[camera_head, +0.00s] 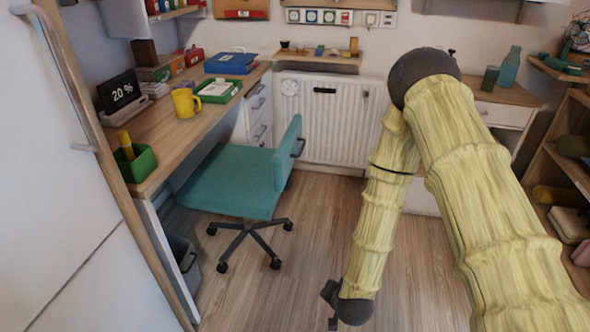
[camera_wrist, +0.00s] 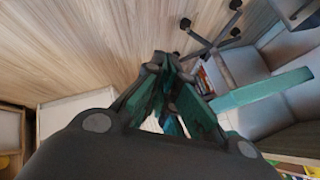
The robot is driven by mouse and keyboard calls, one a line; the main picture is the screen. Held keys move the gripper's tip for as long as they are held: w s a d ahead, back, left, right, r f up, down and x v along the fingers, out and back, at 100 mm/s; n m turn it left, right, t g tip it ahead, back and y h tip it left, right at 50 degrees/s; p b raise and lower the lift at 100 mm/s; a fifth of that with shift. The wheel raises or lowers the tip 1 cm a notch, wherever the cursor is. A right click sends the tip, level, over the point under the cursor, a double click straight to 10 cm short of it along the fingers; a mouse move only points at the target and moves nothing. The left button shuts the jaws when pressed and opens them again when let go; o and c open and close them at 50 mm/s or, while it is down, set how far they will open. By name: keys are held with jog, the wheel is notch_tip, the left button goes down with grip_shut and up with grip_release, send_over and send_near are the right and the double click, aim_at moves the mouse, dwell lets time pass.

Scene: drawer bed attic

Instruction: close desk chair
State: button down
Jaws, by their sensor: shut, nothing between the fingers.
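The teal desk chair (camera_head: 238,178) stands on the floor at the right side of the wooden desk (camera_head: 165,125). Its seat reaches toward the desk's edge and its upright backrest (camera_head: 288,155) is on the right, away from the desk. In the wrist view its dark wheeled base (camera_wrist: 212,42) and a teal part (camera_wrist: 262,88) show at the upper right. My gripper (camera_wrist: 170,98) is shut and empty, low over the floor and apart from the chair. In the head view my arm hangs to the right of the chair, and the fingers are mostly cut off at the bottom edge.
A yellow mug (camera_head: 185,103), a green pen box (camera_head: 134,164) and a clock (camera_head: 120,93) stand on the desk. A grey bin (camera_head: 183,262) is under it. A white radiator (camera_head: 325,120) is behind the chair. Shelves (camera_head: 562,165) line the right. The floor between chair and arm is clear.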

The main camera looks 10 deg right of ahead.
jog(key=w+a+r+m+t+b, duration=0.1)
jog(key=w+r+m+t, duration=0.1)
jog(key=w+r, duration=0.35)
jog(key=w+a+r+m+t+b, duration=0.1)
jog(key=w+r+m+t+b, duration=0.1)
jog(key=w, duration=0.6)
jog(key=w+r+m+t+h+b, duration=0.1)
jog(key=w+r+m+t+b, duration=0.2)
jog(key=w+r, duration=0.45)
jog(key=w+r+m+t+h, duration=0.1)
jog(key=w+r+m+t, duration=0.3)
jog(key=r, duration=0.6)
jog(key=g+b, duration=0.1)
jog(key=b, duration=0.2)
send_near(295, 155)
jog(key=w+d+r, duration=0.2)
jog(key=d+r, duration=0.2)
jog(key=a, duration=0.2)
jog(key=w+a+b, duration=0.1)
jog(key=a, duration=0.1)
jog(key=shift+w+r, duration=0.1)
jog(key=shift+r, duration=0.05)
